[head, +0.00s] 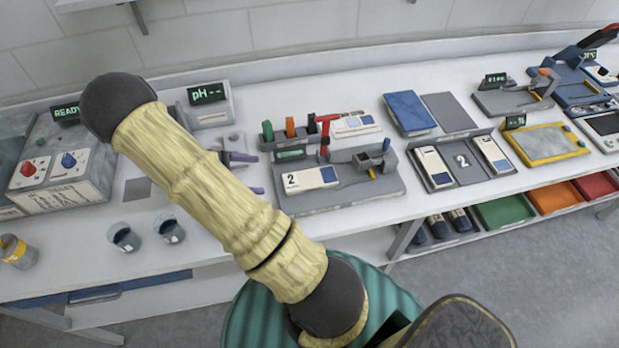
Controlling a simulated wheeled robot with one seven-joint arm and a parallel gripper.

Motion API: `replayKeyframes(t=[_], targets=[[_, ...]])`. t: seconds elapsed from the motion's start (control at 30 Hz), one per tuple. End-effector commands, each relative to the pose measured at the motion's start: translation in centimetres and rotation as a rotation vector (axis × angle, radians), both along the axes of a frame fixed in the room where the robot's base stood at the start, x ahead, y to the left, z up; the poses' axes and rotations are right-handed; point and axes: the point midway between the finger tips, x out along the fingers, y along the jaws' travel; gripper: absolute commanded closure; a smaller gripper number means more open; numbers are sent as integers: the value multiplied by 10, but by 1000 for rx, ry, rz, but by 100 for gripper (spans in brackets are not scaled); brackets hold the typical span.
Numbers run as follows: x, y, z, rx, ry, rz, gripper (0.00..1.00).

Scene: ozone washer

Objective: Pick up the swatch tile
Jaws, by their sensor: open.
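Several white tiles with a dark blue patch could be the swatch tile. One, marked 2 (310,179), lies flat on a grey fixture (385,187) at the middle of the table. Two more, a left one (433,165) and a right one (493,154), lie on a grey tray marked 2 (463,175). Another pale tile (353,124) lies behind the fixture. My gripper (252,173) is mostly hidden behind my arm. Its two fingers stick out to the right, apart, with nothing visible between them. They are left of the tile on the fixture and look clear of it.
Colored stamp-like handles (290,128) and a red lever tool (326,128) stand at the fixture's back. A pH meter (210,105) is behind my arm. A blue book-like block (409,113) lies behind the tray.

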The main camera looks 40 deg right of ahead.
Motion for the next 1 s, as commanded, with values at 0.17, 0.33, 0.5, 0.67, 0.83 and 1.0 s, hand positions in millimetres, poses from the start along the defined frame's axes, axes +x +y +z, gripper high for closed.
replayKeyframes(t=[0.17, 0.33, 0.5, 0.67, 0.83, 1.0], targets=[[-17, -27, -10, -1, 6, -3, 15], [-31, -50, -21, -1, 4, -3, 15], [-43, -69, -32, 1, 3, -2, 15], [-45, -73, -36, 1, -1, 0, 15], [-44, -73, -36, 1, -1, 0, 15], [-47, -77, -38, 1, 1, -1, 15]])
